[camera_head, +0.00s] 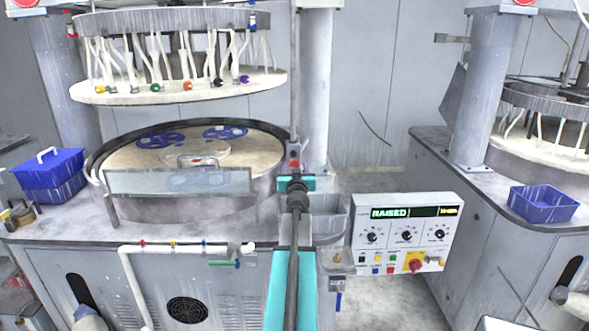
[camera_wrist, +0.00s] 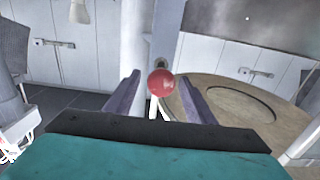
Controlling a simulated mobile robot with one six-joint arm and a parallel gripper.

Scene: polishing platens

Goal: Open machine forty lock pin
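The lock pin shows as a red ball knob (camera_wrist: 161,82) in the wrist view, with a pale stem below it and a grey upright bar behind it. My gripper (camera_wrist: 160,79) is open. Its two purple-grey fingers stand to the left and right of the knob, with visible gaps on both sides. I cannot tell whether the knob is fully between the fingertips or just beyond them. In the head view my gripper (camera_head: 294,168) is at the thin vertical post right of the round platen (camera_head: 120,158); a small red spot shows there. My wrist hides most of the pin.
The upper plate (camera_head: 180,88) hangs raised above the platen on the left machine. A control box (camera_head: 404,240) reading "RAISED" stands right of my arm. Blue bins (camera_head: 50,175) (camera_head: 543,204) sit on the counters. A clear guard panel (camera_head: 180,182) fronts the platen.

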